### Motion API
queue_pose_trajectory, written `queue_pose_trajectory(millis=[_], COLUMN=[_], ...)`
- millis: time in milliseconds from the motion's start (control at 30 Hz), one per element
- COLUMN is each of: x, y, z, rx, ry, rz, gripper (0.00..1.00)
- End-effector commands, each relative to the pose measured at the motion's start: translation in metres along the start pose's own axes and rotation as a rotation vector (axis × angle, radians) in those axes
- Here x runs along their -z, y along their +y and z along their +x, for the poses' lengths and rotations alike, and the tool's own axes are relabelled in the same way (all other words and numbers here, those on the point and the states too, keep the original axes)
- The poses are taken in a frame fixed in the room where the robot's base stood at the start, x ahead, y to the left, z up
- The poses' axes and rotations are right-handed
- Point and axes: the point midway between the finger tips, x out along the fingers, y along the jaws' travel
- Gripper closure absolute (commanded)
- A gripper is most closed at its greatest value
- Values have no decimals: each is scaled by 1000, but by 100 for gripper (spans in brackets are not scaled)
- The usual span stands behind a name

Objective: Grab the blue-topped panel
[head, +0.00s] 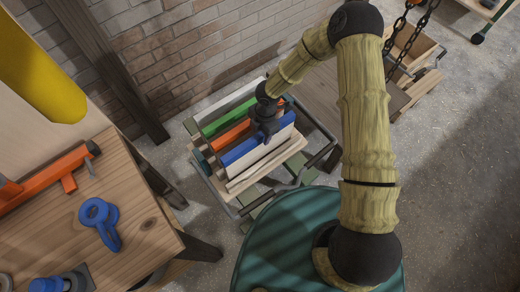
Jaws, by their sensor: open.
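The blue-topped panel (244,149) stands on edge in a crate-like rack (222,203) on the floor, in the middle of the head view. Its top edge is blue and its face is pale. My gripper (264,137) is directly above or at the right part of its blue edge. The jaws are open, but the fingertips are small and partly hidden by the wrist, so I cannot tell whether they straddle the edge or touch it.
An orange-topped panel (229,134) and a green-topped panel (225,119) stand close behind the blue one. Pale boards (262,165) lie in front. A wooden table (130,215) with tools is at left. A brick wall (200,50) stands behind.

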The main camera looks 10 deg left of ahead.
Motion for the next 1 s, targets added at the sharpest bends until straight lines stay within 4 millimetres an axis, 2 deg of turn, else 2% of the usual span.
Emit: queue_pose_trajectory(millis=[67, 433, 800, 1000], x=[0, 1, 0, 0], y=[0, 0, 0, 0], z=[6, 9, 55, 57], rx=[0, 0, 0, -1], ry=[0, 0, 0, 0], rz=[-1, -1, 4, 5], gripper=[50, 50, 50, 50])
